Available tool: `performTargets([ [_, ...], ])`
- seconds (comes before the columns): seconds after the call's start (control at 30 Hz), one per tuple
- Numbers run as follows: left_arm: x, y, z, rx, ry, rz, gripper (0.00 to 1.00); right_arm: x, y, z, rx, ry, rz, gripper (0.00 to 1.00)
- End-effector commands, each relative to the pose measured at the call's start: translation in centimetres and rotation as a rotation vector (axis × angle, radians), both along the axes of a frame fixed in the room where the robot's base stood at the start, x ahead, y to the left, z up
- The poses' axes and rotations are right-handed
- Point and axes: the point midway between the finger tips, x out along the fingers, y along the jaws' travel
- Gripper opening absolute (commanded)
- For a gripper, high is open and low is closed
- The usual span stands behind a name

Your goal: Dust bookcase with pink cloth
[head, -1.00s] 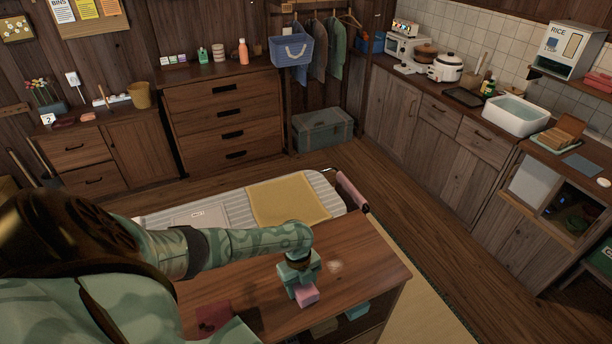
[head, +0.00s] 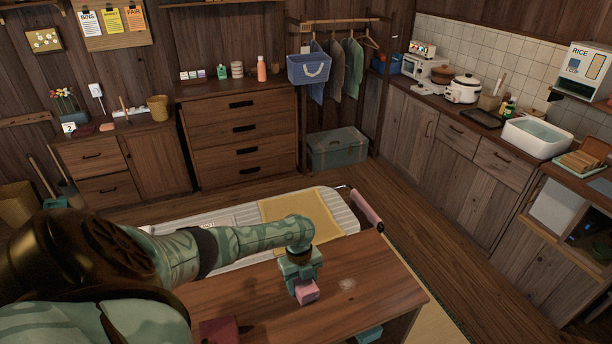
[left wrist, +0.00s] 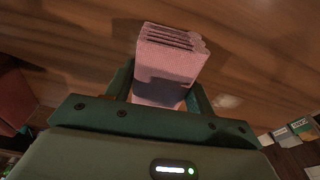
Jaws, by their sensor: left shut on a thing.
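The bookcase (head: 390,296) is the brown wooden unit in front of me, seen mostly from above. A pale dusty patch (head: 347,284) marks its top near the right end; it also shows in the left wrist view (left wrist: 228,101). My left gripper (head: 303,283) is shut on the folded pink cloth (head: 307,292), just left of that patch. The cloth's ribbed folds stick out beyond the jaws in the left wrist view (left wrist: 172,52). The cloth is at or just above the bookcase top; I cannot tell if it touches. My right gripper is not in view.
A dark red object (head: 218,330) sits on the bookcase top at left. Behind the bookcase lies a striped futon (head: 335,205) with a yellow cloth (head: 290,208). A drawer chest (head: 243,135) and a kitchen counter (head: 450,135) stand farther back. The top around the patch is clear.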

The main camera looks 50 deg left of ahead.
Motion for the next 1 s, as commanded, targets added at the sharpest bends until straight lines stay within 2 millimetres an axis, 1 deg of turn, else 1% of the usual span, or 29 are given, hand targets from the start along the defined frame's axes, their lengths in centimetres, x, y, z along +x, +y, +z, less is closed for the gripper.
performTargets([
  [0.03,0.2,0.6,-0.3,0.002,0.001,0.002,0.33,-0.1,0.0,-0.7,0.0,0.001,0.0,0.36],
  [0.1,0.3,1.1,-0.3,0.002,0.002,0.002,0.33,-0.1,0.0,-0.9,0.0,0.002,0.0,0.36],
  [0.27,0.6,1.5,-0.1,0.001,0.001,0.001,0.33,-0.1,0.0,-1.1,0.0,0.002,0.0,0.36],
  [0.37,0.9,2.1,-0.1,0.001,0.0,0.001,0.33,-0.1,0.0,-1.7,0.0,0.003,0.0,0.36],
  [0.6,1.8,4.2,0.0,0.001,0.0,0.001,0.33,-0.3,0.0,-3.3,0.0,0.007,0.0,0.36],
  [0.9,1.8,4.4,0.3,-0.001,0.0,0.0,0.33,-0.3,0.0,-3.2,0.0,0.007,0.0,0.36],
  [1.0,1.8,4.4,0.7,-0.001,-0.001,0.0,0.33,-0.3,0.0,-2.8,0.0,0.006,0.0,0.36],
])
